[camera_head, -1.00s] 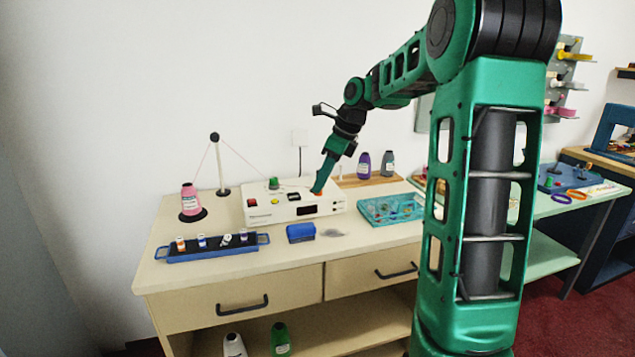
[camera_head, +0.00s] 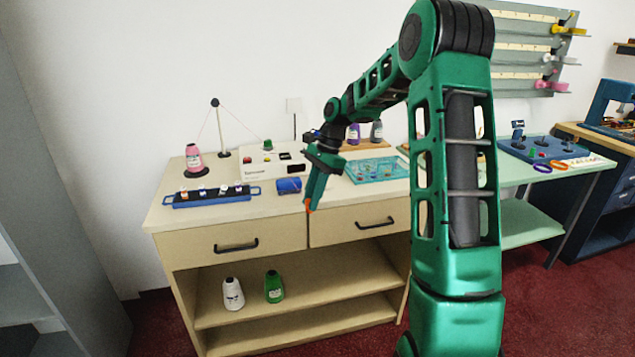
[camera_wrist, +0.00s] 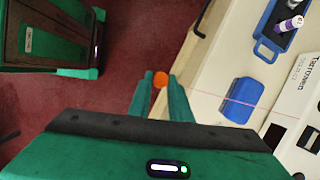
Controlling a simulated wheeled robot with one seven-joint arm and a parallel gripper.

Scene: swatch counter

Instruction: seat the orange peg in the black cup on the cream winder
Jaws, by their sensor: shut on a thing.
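My gripper (camera_head: 309,203) is shut on the orange peg (camera_head: 308,209), with its fingers pointing down just in front of the counter's front edge. In the wrist view the peg's round orange end (camera_wrist: 160,79) shows between the two green fingertips, over the red floor. The cream winder (camera_head: 257,172) sits on the counter behind and left of my gripper; part of it shows at the right of the wrist view (camera_wrist: 299,92). Dark patches show on the winder, but I cannot tell which is the black cup. My arm and gripper hide its right side.
A blue box (camera_head: 289,186) sits before the winder, and a blue rack (camera_head: 212,200) with several small spools lies left. A pink cone (camera_head: 193,158) and a thread post (camera_head: 221,135) stand behind the rack. A teal tray (camera_head: 376,170) lies right. Drawer handles (camera_head: 236,247) project below.

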